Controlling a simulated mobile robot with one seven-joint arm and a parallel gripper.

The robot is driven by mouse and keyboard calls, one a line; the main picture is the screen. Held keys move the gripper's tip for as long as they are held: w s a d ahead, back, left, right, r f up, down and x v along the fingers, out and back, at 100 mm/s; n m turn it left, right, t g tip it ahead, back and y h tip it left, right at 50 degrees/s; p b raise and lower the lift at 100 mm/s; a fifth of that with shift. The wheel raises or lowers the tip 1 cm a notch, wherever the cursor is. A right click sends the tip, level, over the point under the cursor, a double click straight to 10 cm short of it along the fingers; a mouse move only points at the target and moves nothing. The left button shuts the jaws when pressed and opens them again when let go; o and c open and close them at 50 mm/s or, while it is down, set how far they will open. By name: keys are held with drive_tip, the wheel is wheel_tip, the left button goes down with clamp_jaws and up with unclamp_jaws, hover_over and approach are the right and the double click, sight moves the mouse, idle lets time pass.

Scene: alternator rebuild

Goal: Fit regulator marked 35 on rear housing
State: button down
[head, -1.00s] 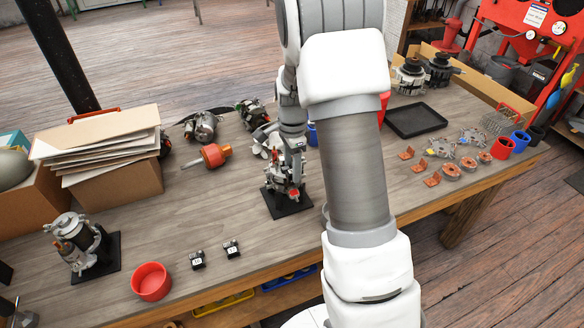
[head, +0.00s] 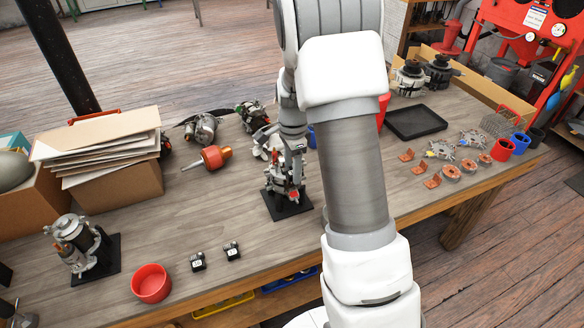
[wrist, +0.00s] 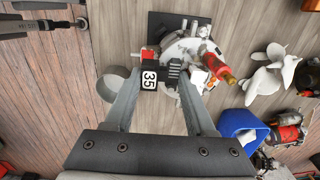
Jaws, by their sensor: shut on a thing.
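The regulator marked 35 (wrist: 149,79) is a small black block with a white label, between my fingertips in the wrist view. My gripper (wrist: 163,76) is shut on it. The rear housing (wrist: 186,50) is a round grey metal part on a black stand, right by the held regulator. A red-tipped part stands out at its right. In the head view the housing (head: 280,182) sits at mid-table, with my gripper (head: 296,150) over it and partly covering it. I cannot tell whether the regulator touches its seat.
Two other black regulators (head: 198,262) (head: 232,250) lie near the front edge, left of the stand. A red bowl (head: 151,283) and another stand-mounted assembly (head: 78,243) are farther left. An orange-handled tool (head: 213,157) lies behind. Copper and metal parts fill the right side.

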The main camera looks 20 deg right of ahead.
drive_tip(key=shift+c, duration=0.8)
unclamp_jaws()
drive_tip(key=shift+w+d, duration=0.15)
drive_tip(key=shift+d, duration=0.05)
drive_tip(key=shift+r, duration=0.2)
